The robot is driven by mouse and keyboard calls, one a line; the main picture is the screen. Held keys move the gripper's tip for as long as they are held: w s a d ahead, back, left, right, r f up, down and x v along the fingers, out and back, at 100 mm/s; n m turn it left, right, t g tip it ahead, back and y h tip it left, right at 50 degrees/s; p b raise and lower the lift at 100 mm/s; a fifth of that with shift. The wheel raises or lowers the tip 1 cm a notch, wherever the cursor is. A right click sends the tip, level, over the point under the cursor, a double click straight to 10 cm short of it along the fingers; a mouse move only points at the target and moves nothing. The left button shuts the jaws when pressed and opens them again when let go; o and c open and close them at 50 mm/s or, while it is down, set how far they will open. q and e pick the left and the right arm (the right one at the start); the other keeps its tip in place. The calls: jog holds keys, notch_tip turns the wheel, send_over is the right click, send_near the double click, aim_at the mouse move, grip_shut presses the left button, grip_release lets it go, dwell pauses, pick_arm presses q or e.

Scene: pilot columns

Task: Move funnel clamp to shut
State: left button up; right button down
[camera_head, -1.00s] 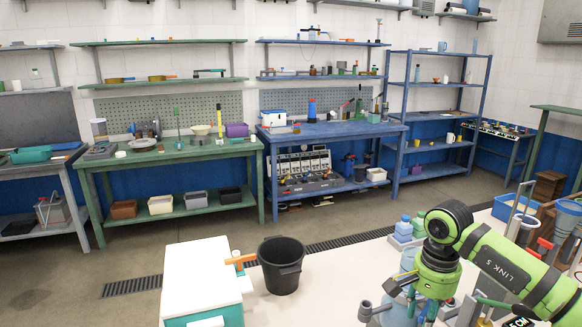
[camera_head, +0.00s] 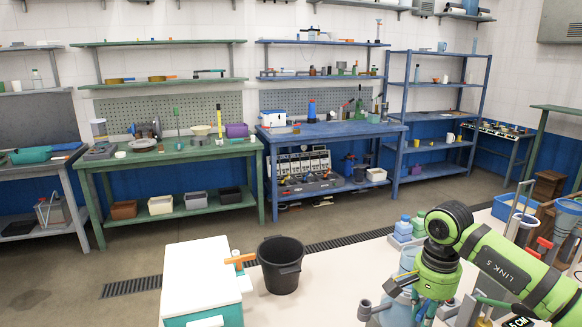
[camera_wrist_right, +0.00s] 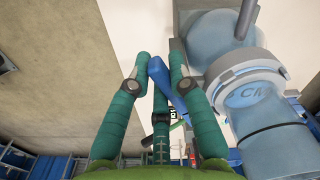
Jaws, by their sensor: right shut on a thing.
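A light-blue clear funnel body (camera_wrist_right: 270,125) with a pale collar band around it fills the right of the right wrist view. A blue lever-like piece (camera_wrist_right: 160,75), seemingly the clamp's handle, lies between the teal fingers of my right gripper (camera_wrist_right: 160,72). The fingers are closed in on it, beside the funnel. In the head view my right arm comes in from the right, and its wrist hangs over a light-blue vessel (camera_head: 396,312) at the bottom edge. The fingertips and the clamp's exact angle are hard to make out there. My left gripper is not in view.
Blue-capped bottles (camera_head: 404,229) stand close behind my right wrist. Tools and a blue bin (camera_head: 515,208) crowd the right side. The bench between bucket and arm is clear.

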jog(key=shift+a, duration=0.15)
jog(key=n, duration=0.2)
jog(key=d+n+b, duration=0.1)
jog(key=shift+s+d+n, duration=0.15)
jog(key=shift+s+n, duration=0.2)
jog(key=shift+n, duration=0.05)
jog(key=shift+s+d+n+b, duration=0.1)
jog(key=shift+d+n+b, duration=0.2)
jog(key=shift+n, duration=0.6)
jog(key=shift+s+d+n+b, duration=0.1)
jog(key=shift+d+n, duration=0.25)
jog(key=shift+n, duration=0.55)
